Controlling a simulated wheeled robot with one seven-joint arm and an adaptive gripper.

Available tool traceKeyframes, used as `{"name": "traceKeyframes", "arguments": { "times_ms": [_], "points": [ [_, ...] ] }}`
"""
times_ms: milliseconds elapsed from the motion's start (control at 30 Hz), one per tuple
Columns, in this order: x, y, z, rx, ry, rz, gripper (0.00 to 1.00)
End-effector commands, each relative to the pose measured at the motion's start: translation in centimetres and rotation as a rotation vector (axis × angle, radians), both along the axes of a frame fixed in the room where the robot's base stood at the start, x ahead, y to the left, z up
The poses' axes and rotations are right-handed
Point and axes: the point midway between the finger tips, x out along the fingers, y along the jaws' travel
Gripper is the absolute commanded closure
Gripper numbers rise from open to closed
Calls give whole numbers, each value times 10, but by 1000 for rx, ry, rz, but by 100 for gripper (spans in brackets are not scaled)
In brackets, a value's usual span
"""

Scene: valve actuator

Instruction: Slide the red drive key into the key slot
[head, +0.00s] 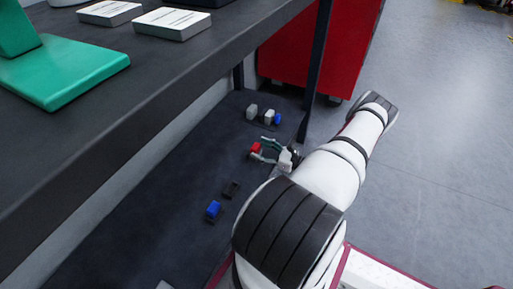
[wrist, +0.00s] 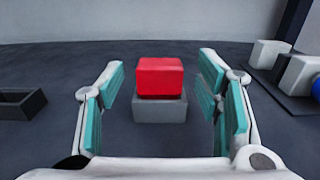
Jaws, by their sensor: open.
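The red drive key (wrist: 160,78) is a red block resting on a grey block-like holder (wrist: 160,109) in the middle of the wrist view. In the head view the red key (head: 255,147) shows small on the dark lower surface. My gripper (head: 262,151) is open, with its teal finger pads on either side of the key. In the wrist view gaps show between both pads and the key, so I see no contact. A dark open-topped box (wrist: 20,104) lies at the left of the wrist view; I cannot tell whether it is the key slot.
White blocks (wrist: 268,54) and a blue part (wrist: 317,88) stand on the right. In the head view a blue block (head: 213,209) sits nearer me. A grey worktop (head: 200,75) overhangs on the left, with a dark post (head: 318,65) beyond.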

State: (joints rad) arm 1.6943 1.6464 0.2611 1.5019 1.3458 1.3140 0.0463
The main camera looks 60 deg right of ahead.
Motion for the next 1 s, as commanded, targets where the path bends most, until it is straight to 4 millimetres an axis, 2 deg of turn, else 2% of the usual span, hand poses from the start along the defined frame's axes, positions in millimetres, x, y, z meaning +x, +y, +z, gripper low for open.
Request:
{"name": "traceKeyframes", "arguments": {
  "times_ms": [200, 433, 633, 1000],
  "points": [
    [-47, -4, 0, 0, 0, -3, 41],
    [-81, -7, 0, 0, 0, -2, 41],
    [-91, -7, 0, 0, -1, 0, 41],
    [-91, -7, 0, 1, -1, 0, 41]
  ]
}}
